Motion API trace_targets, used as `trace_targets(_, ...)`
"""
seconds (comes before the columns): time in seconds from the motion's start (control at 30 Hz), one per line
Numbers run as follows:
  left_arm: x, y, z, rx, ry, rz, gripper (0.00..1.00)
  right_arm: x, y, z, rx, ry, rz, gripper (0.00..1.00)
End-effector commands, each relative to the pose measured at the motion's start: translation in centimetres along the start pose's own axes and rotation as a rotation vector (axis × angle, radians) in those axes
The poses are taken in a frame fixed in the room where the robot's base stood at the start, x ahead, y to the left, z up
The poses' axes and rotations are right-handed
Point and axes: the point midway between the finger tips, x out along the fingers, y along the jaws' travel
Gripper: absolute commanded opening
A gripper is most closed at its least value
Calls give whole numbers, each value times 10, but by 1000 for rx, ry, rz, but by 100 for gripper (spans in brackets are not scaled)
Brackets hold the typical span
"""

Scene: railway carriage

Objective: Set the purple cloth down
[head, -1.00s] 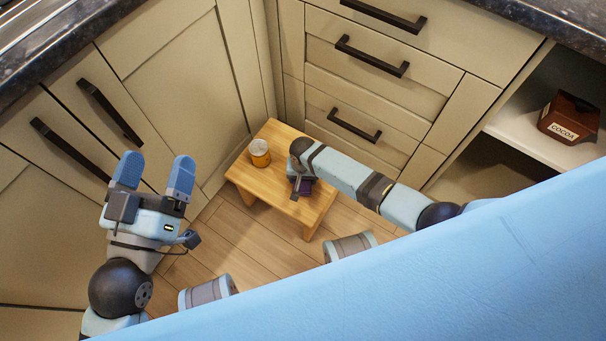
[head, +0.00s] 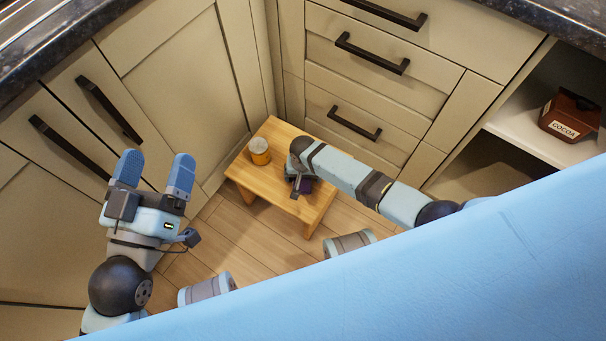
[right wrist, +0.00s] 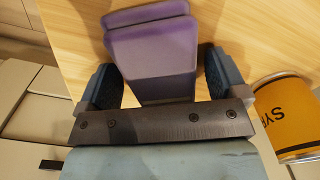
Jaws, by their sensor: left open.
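The purple cloth (right wrist: 152,50) is a folded, block-like bundle between the fingers of my right gripper (right wrist: 160,80) in the right wrist view. In the head view only a small piece of the cloth (head: 306,186) shows beside my right gripper (head: 298,186), over the small wooden table (head: 238,172). I cannot tell whether the cloth touches the tabletop. My left gripper (head: 154,172) is open and empty, away to the left of the table.
A yellow tin (head: 259,152) stands on the table, left of my right gripper; it also shows in the right wrist view (right wrist: 286,112). Cabinets and drawers (head: 375,85) close in behind. A cocoa box (head: 570,117) sits on a shelf at right. The table's front part is bare.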

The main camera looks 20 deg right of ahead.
Motion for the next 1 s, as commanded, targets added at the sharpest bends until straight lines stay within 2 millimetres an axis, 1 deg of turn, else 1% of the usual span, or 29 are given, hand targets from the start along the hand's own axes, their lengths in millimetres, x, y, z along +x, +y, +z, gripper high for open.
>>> trace_targets(0.27, 0, 0, 0, 0, -3, 0, 87, 0, 0, 0, 0, 0, 0, 91)
trace_targets(0.37, 1, 1, -7, 3, -1, 0, 87, -11, 0, 0, 0, 0, -1, 91)
trace_targets(0.47, 1, 4, -24, 9, 54, -2, 87, -30, 0, 0, 0, 0, -1, 91)
trace_targets(0.5, 1, 3, -26, 12, 51, -9, 87, -40, 0, 0, -1, 1, -1, 91)
trace_targets(0.6, -3, -9, -4, 26, -66, -55, 87, -65, 0, 0, 0, 1, -2, 91)
trace_targets(0.8, -16, -27, 30, 49, -252, -124, 87, -108, 0, 0, -1, 0, -1, 91)
trace_targets(0.9, -23, -33, 42, 57, -318, -146, 87, -123, 0, 0, 0, 1, -1, 91)
trace_targets(1.0, -28, -38, 50, 62, -361, -161, 87, -132, 0, 0, 0, 1, -1, 91)
